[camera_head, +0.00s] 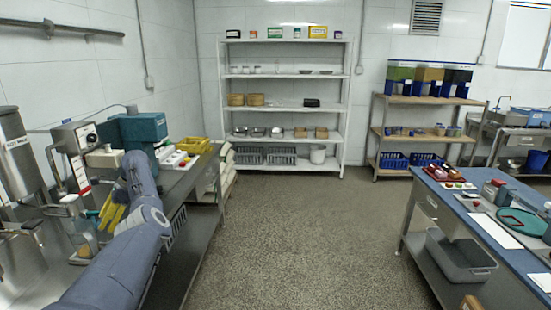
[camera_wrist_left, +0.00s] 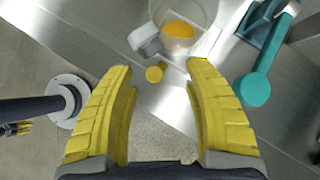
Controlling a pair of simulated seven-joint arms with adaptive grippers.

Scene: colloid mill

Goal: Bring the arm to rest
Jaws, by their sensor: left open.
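My left arm comes in from the lower left of the head view.
The left bench holds a teal machine (camera_head: 143,130), a grey control box (camera_head: 75,136) and a yellow tray (camera_head: 193,145). A blue-topped table (camera_head: 462,215) stands at right, a white shelf rack (camera_head: 285,105) at the back. The floor (camera_head: 310,230) between is clear.

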